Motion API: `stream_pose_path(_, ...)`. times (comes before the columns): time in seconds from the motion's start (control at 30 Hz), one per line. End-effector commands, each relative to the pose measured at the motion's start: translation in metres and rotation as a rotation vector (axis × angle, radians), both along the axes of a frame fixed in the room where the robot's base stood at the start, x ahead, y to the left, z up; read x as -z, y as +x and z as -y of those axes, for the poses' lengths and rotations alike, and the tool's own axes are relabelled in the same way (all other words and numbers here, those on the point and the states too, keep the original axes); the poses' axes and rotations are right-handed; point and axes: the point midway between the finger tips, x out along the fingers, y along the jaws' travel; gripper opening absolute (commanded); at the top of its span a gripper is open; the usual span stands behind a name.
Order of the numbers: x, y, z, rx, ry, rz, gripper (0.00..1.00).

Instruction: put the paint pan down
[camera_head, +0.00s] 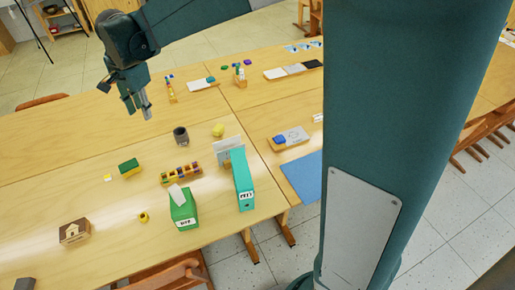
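My gripper (138,108) hangs over the far left part of the wooden tables, above bare wood, with its fingers pointing down. The fingers are small and partly overlap in this view, so I cannot tell whether they are open or shut, or whether a paint pan is between them. I cannot make out a paint pan for sure. A small flat yellow piece (108,178) lies on the near table beside a green and yellow block (130,168).
A dark grey cup (181,136), a yellow lump (218,130), a row of coloured pieces (181,173), a green box (184,210) and a teal file box (243,183) stand on the near table. The wood left of the cup is clear.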

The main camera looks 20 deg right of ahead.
Motion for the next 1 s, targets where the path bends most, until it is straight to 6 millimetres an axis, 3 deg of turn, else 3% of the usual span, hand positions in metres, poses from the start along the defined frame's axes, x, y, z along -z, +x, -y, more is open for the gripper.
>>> stream_pose_path(0.5, -0.043, -0.075, 0.094, -0.226, -0.057, 0.118, 0.28)
stream_pose_path(1.0, -0.056, -0.156, 0.169, -0.439, -0.15, 0.228, 0.28)
